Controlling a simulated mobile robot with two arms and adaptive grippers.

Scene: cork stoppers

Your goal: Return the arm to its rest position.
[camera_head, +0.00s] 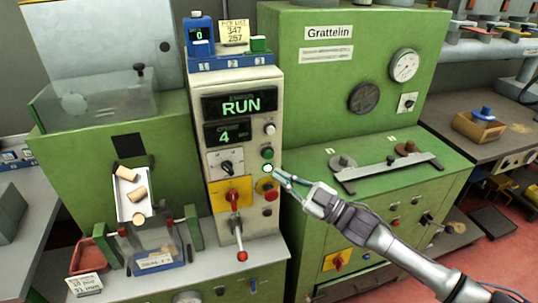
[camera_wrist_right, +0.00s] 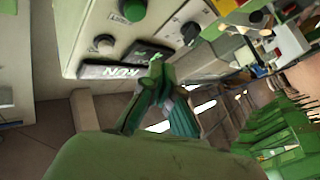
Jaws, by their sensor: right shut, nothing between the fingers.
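My right gripper (camera_head: 278,175) reaches in from the lower right with its fingers shut and empty. Its tips are close to the control panel (camera_head: 203,97), just right of a lit white button (camera_head: 267,168); I cannot tell whether they touch it. The panel's displays read RUN (camera_head: 240,106) and 4 (camera_head: 226,134). My left gripper is out of view.
A red emergency button (camera_head: 271,194) and a red-tipped lever (camera_head: 242,255) stick out of the panel. Corks lie in a white chute (camera_head: 148,208) at left. The green Grattelin machine (camera_head: 330,75) stands behind my right arm, with a metal bar (camera_head: 390,173) on its ledge.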

